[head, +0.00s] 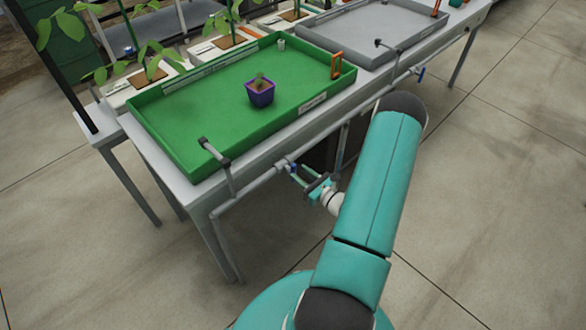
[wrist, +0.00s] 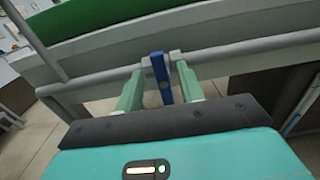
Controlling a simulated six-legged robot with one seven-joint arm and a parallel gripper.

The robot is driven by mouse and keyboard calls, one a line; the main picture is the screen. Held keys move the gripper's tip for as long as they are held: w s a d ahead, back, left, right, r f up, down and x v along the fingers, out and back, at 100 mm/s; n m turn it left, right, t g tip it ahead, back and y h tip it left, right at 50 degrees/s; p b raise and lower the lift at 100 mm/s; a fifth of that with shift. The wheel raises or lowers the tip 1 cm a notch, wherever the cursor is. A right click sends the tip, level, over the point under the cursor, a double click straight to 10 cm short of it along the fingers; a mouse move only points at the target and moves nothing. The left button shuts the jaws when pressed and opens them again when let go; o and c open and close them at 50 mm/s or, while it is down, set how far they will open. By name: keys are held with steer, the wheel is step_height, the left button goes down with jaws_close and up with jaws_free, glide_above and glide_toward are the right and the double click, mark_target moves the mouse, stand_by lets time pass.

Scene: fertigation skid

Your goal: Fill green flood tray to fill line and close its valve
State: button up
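The green flood tray (head: 190,155) lies on the bench, with a small purple pot (head: 261,95) holding a plant inside it. An orange piece (head: 336,66) stands at its right end. A grey spout (head: 214,153) hangs over its front left rim. I cannot make out the water level or a fill line. The tray's valve has a blue handle (wrist: 161,78), set across the pipe below the bench edge; it is small in the head view (head: 291,168). My gripper (wrist: 160,86) is open, one finger on each side of the handle, with gaps showing.
A grey tray (head: 370,30) stands to the right, with its own spout and a blue valve handle (head: 420,74) on the pipe (head: 250,187). Potted plants stand behind the green tray. The floor on the right is clear.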

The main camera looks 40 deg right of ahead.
mark_target(293, 171)
steer(key=shift+w+a, duration=0.1)
steer(key=shift+w, duration=2.1)
jaws_close()
steer(key=n, duration=0.3)
steer(key=shift+a, duration=0.4)
steer(key=shift+a+f+n, duration=0.15)
steer(key=shift+a+n, duration=0.05)
steer(key=shift+n, duration=0.85)
steer(key=shift+a+f+n, duration=0.15)
steer(key=shift+a+n, duration=0.05)
steer(key=shift+n, duration=0.85)
